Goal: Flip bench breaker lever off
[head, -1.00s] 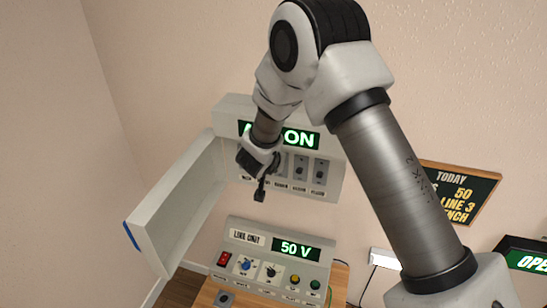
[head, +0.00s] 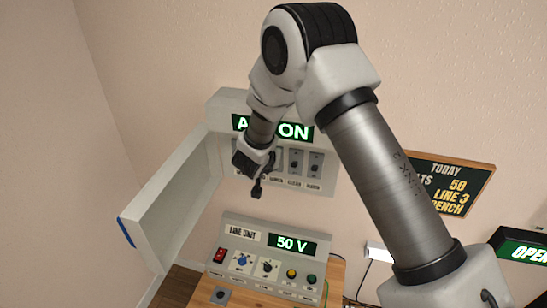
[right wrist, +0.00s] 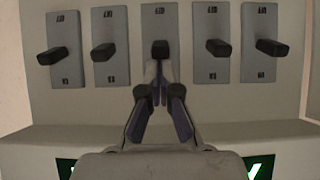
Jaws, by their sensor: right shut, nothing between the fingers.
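The breaker panel (head: 325,178) is on the wall, with a row of several dark levers on grey plates. In the right wrist view the middle lever (right wrist: 160,48) is straight ahead of my right gripper (right wrist: 159,78). That gripper is shut and empty, its tips just below the lever; whether they touch it I cannot tell. In the head view my right gripper (head: 257,188) hangs before the panel and hides its left levers. The lever names there are too small to read surely. My left gripper is out of view.
The panel's open door (head: 175,200) stands out on the left. A line unit (head: 265,245) reading 50 V, with knobs and buttons, sits below on a wooden bench (head: 203,294). A dark notice board (head: 455,185) hangs at the right. My right arm crosses the view.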

